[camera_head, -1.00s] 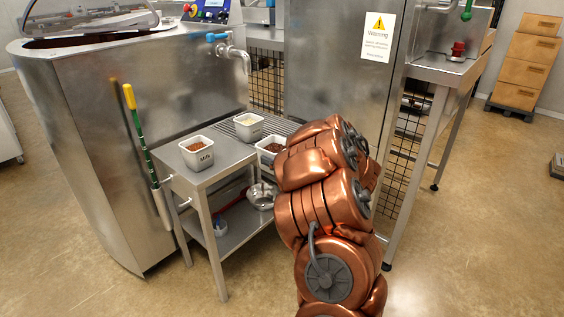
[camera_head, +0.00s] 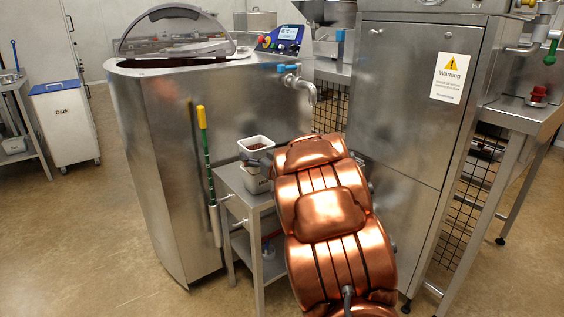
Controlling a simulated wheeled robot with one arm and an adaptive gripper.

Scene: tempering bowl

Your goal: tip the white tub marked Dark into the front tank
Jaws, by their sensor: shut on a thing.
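A small white tub (camera_head: 256,146) with brown contents is raised above the small steel table, just left of my copper arm. It looks roughly upright; I can read no label on it. My gripper is almost wholly hidden behind my arm, at the tub's right side, and holds the tub up. The tub is lower than the tank's rim.
A tap with a blue handle (camera_head: 288,68) juts from the tank above the table (camera_head: 238,190). A green and yellow-handled tool (camera_head: 207,160) hangs at the tank's front. A steel cabinet (camera_head: 405,110) stands right. A white wheeled bin marked Dark (camera_head: 62,113) stands far left.

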